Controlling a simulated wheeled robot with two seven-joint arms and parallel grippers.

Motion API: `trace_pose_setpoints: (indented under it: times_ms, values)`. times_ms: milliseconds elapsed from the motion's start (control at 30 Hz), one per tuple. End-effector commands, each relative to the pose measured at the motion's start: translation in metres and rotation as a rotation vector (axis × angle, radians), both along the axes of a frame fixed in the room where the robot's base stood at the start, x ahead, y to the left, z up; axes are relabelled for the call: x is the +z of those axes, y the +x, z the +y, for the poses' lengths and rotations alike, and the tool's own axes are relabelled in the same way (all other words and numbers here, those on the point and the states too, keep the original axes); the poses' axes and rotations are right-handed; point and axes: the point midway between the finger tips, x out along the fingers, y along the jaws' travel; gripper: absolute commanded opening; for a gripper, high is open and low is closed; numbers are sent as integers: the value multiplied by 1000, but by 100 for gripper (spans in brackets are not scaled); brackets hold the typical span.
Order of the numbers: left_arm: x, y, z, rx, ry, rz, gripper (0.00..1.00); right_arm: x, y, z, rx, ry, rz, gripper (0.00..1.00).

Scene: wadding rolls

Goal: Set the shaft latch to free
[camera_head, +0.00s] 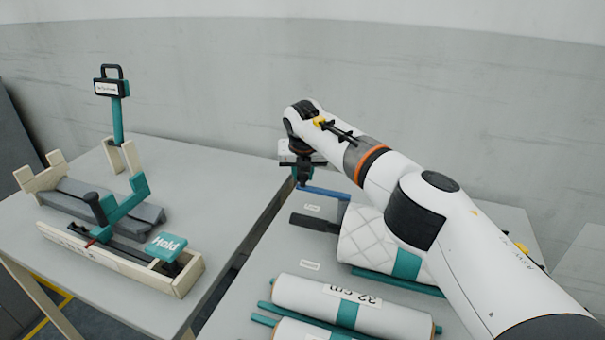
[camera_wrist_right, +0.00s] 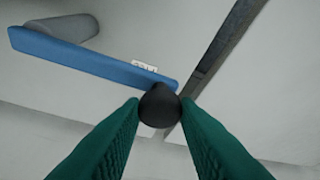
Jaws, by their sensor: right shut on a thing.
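A teal plate reading "Hold" (camera_head: 167,246) sits at the right end of a wooden frame (camera_head: 120,262) on the left table. I cannot tell whether it is the shaft latch; no "free" marking is readable. My right gripper (camera_head: 302,178) reaches over the far left part of the right table. In the right wrist view its teal fingers (camera_wrist_right: 160,112) are shut on a black round knob (camera_wrist_right: 160,103) at the end of a blue bar (camera_wrist_right: 85,55). The bar (camera_head: 326,193) also shows beside the gripper in the head view. My left gripper is out of view.
The wooden frame carries a teal bracket (camera_head: 128,205), a dark upright grip (camera_head: 95,207) and a grey padded piece. A teal post with a black-handled sign (camera_head: 110,88) stands behind. White rolls (camera_head: 350,305) lie on the right table. A gap separates the tables.

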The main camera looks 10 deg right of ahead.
Motion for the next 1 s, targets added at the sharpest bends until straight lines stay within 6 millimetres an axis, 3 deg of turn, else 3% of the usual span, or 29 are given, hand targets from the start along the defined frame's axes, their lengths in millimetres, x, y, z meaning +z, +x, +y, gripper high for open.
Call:
trace_pose_setpoints:
  times_ms: [333, 367, 467, 767, 1000]
  values:
    - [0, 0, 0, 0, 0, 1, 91, 3, 1, -1, -5, 1, -6, 0]
    - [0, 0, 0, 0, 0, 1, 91, 3, 1, -1, -5, 1, -6, 33]
    - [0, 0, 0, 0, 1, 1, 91, 2, 1, -1, -4, 1, -5, 49]
    - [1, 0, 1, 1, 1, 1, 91, 2, 0, -1, -3, 1, -2, 50]
    - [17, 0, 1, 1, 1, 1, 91, 24, -6, -1, 0, 0, -3, 50]
